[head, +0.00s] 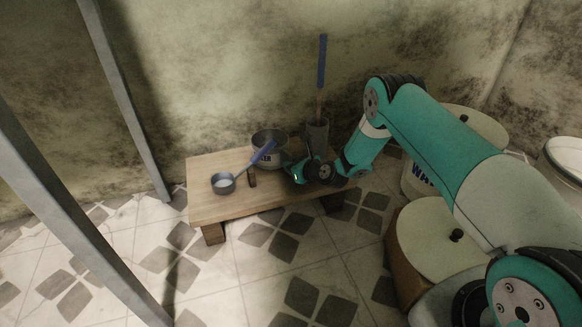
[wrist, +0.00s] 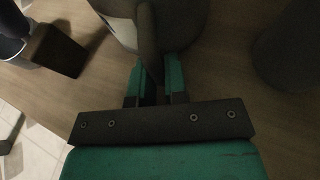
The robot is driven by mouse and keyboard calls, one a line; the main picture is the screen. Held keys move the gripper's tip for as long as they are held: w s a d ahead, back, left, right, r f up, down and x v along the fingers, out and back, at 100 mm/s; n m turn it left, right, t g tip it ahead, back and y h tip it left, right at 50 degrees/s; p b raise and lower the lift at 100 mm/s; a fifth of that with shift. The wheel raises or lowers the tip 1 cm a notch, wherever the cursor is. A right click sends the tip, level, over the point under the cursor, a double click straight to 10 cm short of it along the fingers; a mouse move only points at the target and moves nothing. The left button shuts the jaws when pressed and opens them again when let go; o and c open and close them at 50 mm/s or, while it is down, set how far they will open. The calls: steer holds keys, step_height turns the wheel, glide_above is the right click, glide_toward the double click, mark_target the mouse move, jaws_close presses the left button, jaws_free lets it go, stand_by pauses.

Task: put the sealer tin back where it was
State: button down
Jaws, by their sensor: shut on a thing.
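In the wrist view my gripper (wrist: 153,82) is shut on the tin's upright handle, one finger on each side, and the tin's body (wrist: 175,22) is just beyond. I cannot tell whether its base touches the table. The blue handle of a small pan (head: 223,184) hides part of the tin in the head view.
A brown block (head: 252,180) stands close to the tin's left, by the pan's handle. A dark pot (head: 317,135) holding a blue-handled tool (head: 322,62) stands at the table's right. Lidded containers (head: 440,240) are further right.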

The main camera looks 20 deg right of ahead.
steer(key=c, duration=1.1)
jaws_free()
steer(key=shift+f, duration=0.1)
steer(key=shift+c, duration=0.2)
